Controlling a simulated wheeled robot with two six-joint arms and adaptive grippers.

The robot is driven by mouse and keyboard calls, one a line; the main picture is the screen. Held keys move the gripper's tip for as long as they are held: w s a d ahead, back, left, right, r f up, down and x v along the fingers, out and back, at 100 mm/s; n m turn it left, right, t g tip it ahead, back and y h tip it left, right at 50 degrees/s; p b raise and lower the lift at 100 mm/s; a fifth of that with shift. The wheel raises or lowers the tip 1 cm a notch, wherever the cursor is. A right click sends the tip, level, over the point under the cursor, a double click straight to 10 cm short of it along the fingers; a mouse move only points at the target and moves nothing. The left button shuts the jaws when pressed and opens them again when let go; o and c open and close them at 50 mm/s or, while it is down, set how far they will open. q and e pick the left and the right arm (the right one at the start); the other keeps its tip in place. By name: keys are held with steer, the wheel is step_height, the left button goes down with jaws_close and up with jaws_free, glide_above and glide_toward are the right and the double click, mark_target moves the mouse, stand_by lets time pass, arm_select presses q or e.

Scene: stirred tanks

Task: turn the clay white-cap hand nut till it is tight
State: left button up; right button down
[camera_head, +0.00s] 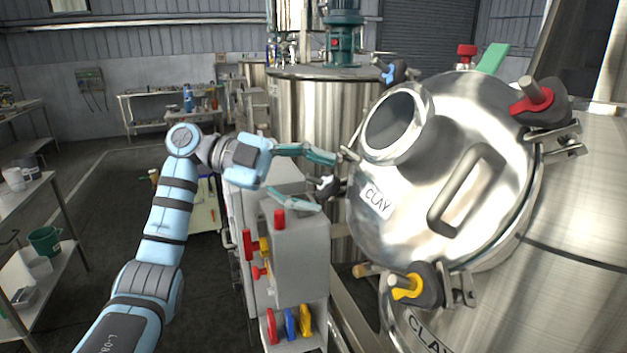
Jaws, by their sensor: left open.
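The white-cap hand nut (328,187) is at the lid's left edge, small, dark and pale. My left gripper (325,183) comes from the left with its two teal fingers spread. One finger is above the nut and one below it. The nut appears between the fingertips; I cannot tell whether they touch it. My right gripper is out of view.
Other hand nuts sit around the lid: red (533,95), blue (388,73) and yellow (408,287). A lid handle (466,190) stands out. A grey cabinet (300,255) with coloured valve handles is under the gripper. Another steel tank (315,115) stands behind.

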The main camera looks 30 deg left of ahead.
arm_select(q)
steer(key=shift+a, duration=0.1)
steer(key=v, duration=1.2)
